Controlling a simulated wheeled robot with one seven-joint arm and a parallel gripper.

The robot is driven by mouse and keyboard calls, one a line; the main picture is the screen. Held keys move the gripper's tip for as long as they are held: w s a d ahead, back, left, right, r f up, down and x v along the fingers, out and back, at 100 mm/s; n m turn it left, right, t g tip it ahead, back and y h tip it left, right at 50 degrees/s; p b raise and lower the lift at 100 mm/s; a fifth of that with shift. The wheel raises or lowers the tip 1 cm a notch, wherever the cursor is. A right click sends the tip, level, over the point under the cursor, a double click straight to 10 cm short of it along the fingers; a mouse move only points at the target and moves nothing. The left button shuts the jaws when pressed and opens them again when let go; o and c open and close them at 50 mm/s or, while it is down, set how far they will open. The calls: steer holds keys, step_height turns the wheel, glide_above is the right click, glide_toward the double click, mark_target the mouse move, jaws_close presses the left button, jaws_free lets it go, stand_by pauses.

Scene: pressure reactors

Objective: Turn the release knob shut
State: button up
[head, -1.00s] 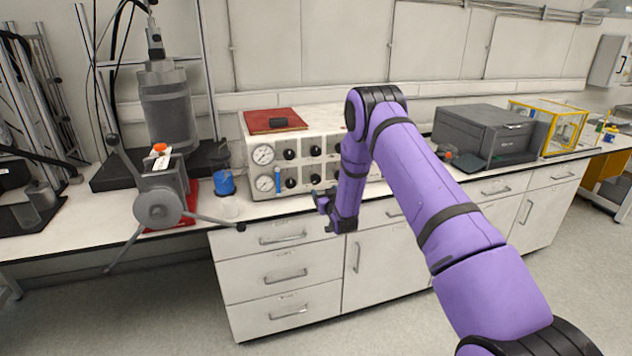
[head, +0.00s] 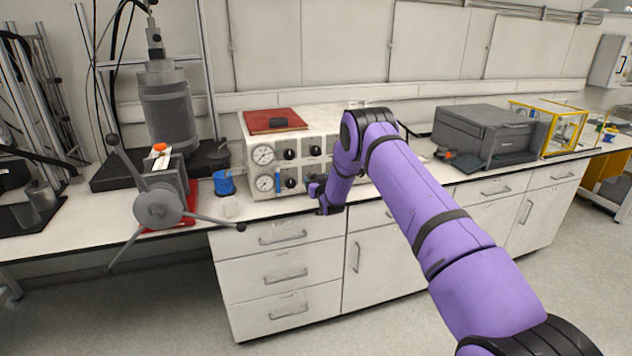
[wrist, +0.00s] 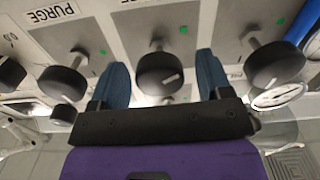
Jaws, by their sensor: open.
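The control box (head: 250,150) is white, with gauges and black knobs on its front. In the wrist view its panel appears upside down, with several round black knobs, green dots and a "PURGE" label (wrist: 50,14). My gripper (wrist: 162,66) is open, its two blue fingers on either side of a black knob (wrist: 158,74) with a pale pointer mark. I cannot tell whether the fingers touch it. No readable label shows which knob is the release knob. In the head view my gripper (head: 321,198) is at the box's front, and my arm hides the box's right part.
Another knob (wrist: 275,63) is close beside the right finger, and one (wrist: 63,80) is left of the left finger. A grey clamp device with long handles (head: 158,207) and a blue cup (head: 223,183) stand left of the box. A red book (head: 272,121) lies on top.

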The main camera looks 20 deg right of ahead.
steer(key=c, duration=0.9)
steer(key=shift+c, duration=0.2)
